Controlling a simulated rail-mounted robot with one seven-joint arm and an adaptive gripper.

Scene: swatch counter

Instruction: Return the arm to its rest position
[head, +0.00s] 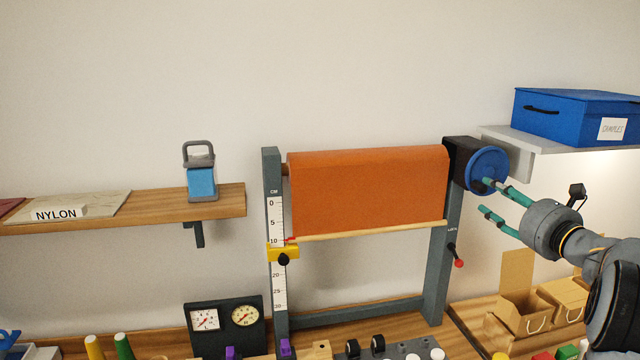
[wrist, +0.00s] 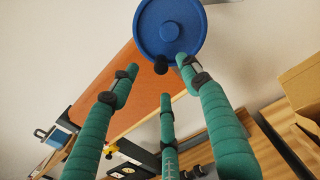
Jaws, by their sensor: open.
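My gripper (head: 493,198) has teal fingers and is at the right of the roller stand in the head view. It is open and holds nothing that I can see. The blue wheel (head: 482,168) on the stand's right end is just beyond the fingertips; one fingertip overlaps it in the picture, and I cannot tell whether they touch. In the wrist view the fingers (wrist: 158,75) spread below the blue wheel (wrist: 180,12), whose small black knob (wrist: 160,68) shows between two of them. An orange cloth (head: 368,190) hangs from the roller with a wooden bar at its lower edge.
A yellow slider (head: 284,253) sits on the scale post. A red-tipped lever (head: 459,263) is on the right post. A shelf at right bears a blue box (head: 575,116). Open cardboard boxes (head: 524,310) stand below my arm.

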